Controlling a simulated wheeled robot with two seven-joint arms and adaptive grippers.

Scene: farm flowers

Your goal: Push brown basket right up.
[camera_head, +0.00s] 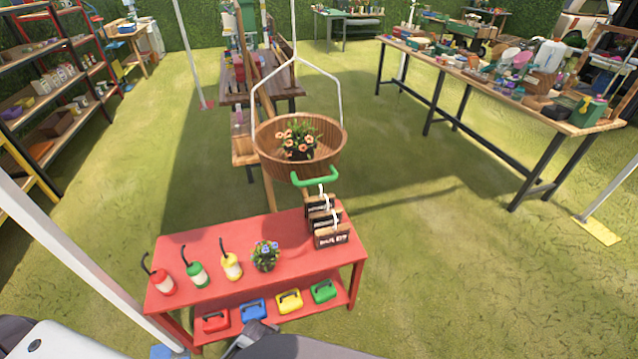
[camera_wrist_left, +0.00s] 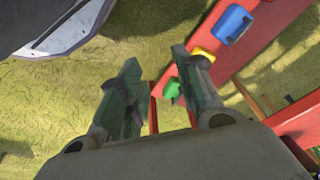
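The brown basket (camera_head: 330,160) is a round wooden tub hanging on white cords in the head view, above and behind the red table. It holds a plant with orange flowers (camera_head: 298,140). A green handle (camera_head: 315,180) sticks out at its near side. My left gripper (camera_wrist_left: 157,60) is open in the left wrist view, its two fingers spread apart with nothing held between them. It is by the lower shelf of the red table, apart from the basket. A dark part of my arm shows at the bottom of the head view. My right gripper is not seen.
The red table (camera_head: 200,240) carries red, green and yellow bottles, a blue-flowered pot (camera_head: 265,256) and small wooden signs (camera_head: 328,225) close under the basket. Coloured boxes (camera_head: 289,301) sit on its lower shelf. Grass right of the table is clear; a long workbench (camera_head: 480,95) stands farther right.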

